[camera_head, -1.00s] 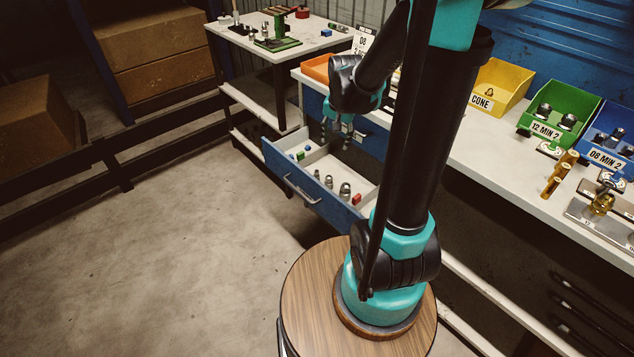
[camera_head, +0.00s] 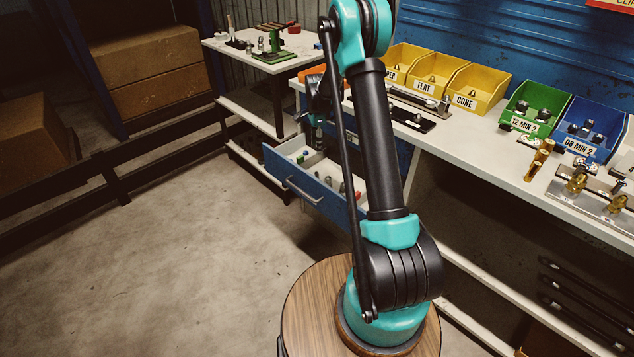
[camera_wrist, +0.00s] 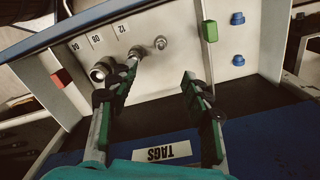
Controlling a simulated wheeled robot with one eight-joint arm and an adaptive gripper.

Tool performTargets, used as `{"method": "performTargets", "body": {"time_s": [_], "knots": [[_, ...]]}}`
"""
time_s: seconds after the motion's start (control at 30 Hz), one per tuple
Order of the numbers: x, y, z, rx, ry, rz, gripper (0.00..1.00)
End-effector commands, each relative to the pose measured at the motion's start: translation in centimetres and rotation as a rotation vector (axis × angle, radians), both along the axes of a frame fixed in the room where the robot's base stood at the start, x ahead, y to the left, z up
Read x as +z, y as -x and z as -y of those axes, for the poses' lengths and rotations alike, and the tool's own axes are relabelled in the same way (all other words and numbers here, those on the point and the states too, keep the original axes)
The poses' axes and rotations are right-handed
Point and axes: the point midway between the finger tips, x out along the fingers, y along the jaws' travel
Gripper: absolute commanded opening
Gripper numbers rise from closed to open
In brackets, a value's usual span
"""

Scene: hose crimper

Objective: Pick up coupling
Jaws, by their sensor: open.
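The couplings stand in a row in the open drawer (camera_head: 275,175). In the wrist view they are a large metal coupling (camera_wrist: 100,71), a middle one (camera_wrist: 134,55) and a small one (camera_wrist: 160,42), near labels that look like 04, 08 and 12. My gripper (camera_wrist: 160,80) is open and empty, with its fingers pointing at the drawer floor. The left finger overlaps the middle coupling's area in the picture; I cannot tell if they touch.
A red piece (camera_wrist: 57,79) is at the other side. The workbench (camera_head: 470,150) with bins stands to the right.

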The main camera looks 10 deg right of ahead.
Motion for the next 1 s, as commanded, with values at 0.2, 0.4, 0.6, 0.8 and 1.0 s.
{"method": "performTargets", "body": {"time_s": [0.2, 0.4, 0.6, 0.8, 1.0], "knots": [[-3.0, -0.1, 0.0, -0.006, 0.0, -0.002, 0.49], [-7.0, -0.1, 0.0, -0.005, 0.0, -0.002, 0.49], [-10.5, -0.1, 0.0, -0.005, 0.0, -0.001, 0.49], [-12.2, -0.1, 0.0, -0.005, 0.0, -0.001, 0.49], [-14.1, -0.2, 0.0, -0.005, 0.0, -0.001, 0.49]]}}
